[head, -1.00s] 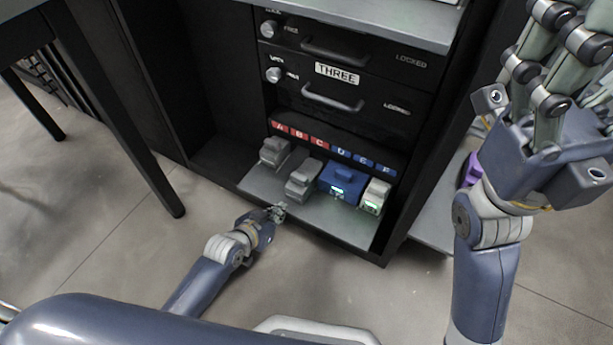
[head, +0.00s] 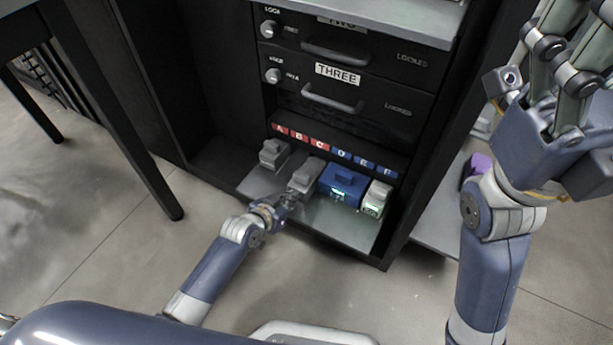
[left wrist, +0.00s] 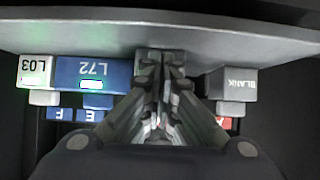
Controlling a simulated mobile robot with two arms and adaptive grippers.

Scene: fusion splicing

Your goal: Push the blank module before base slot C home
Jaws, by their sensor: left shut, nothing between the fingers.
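The grey blank module before slot C (head: 306,176) sits on the grey shelf (head: 345,228), under the red C label (head: 319,145). My left gripper (head: 284,205) is shut and empty, low at the front of this module. It seems to touch the module's front face, though the exact contact is hidden. In the left wrist view the shut fingers (left wrist: 162,70) fill the middle and cover the module. My right gripper (head: 570,60) is raised at the upper right, its fingertips cut off by the frame.
Another grey blank module (head: 272,153) stands at slot A. A blue module marked L72 (left wrist: 95,72) and a pale module marked L03 (left wrist: 34,71) stand on the other side. Drawer THREE (head: 335,95) is above. A black table leg (head: 140,140) stands left.

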